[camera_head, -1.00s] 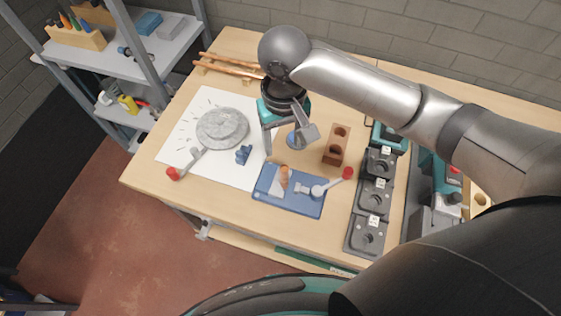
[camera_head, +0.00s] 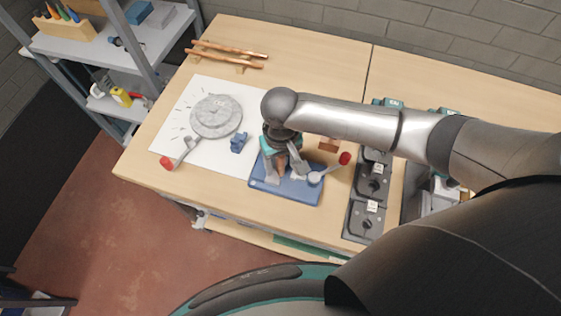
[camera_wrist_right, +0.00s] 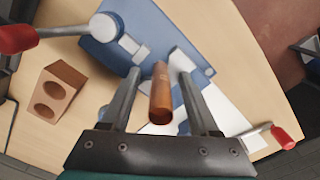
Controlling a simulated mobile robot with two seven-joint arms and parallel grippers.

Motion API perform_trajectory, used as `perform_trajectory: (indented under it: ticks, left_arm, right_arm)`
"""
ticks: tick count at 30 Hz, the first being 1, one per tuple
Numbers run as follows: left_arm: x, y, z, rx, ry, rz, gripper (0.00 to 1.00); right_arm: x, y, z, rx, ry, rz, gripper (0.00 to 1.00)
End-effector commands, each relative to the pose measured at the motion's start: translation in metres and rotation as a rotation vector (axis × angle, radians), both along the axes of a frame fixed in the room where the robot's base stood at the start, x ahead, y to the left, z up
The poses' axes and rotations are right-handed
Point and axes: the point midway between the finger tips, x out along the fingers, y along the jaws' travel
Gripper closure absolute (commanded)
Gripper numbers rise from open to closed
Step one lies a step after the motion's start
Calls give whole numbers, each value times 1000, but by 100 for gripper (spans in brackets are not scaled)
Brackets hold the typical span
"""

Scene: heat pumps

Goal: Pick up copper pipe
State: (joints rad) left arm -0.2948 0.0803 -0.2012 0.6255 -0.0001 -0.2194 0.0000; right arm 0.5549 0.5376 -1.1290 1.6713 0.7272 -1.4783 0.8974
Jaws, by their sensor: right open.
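A short copper pipe (camera_wrist_right: 160,95) stands between the two fingers of my right gripper (camera_wrist_right: 158,75) in the right wrist view, with small gaps visible on both sides. My right gripper (camera_head: 286,174) is open and low over the blue tray (camera_head: 290,196) in the head view, where it hides the short pipe. Two long copper pipes (camera_head: 228,56) lie on wooden supports at the back left of the table. My left gripper is not in view.
A brown block with holes (camera_wrist_right: 57,92) stands beside the tray. A red-handled tool (camera_head: 343,160) lies over the tray's right side. A grey disc (camera_head: 216,116) and a small blue part (camera_head: 239,143) lie on the white sheet (camera_head: 165,133). Dark fixtures (camera_head: 366,205) stand to the right.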

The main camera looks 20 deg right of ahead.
Motion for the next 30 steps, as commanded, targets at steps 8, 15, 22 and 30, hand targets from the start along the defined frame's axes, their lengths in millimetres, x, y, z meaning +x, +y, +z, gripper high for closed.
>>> perform_trajectory:
  ticks: [8,15,22,30]
  left_arm:
    - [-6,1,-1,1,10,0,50]
    - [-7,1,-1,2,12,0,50]
    - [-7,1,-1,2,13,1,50]
    - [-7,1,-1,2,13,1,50]
  right_arm:
    - [0,0,-2,1,-1,0,40]
    - [0,1,-2,1,-1,0,68]
    - [0,1,-2,1,-1,0,93]
    - [0,1,-2,1,-1,0,100]
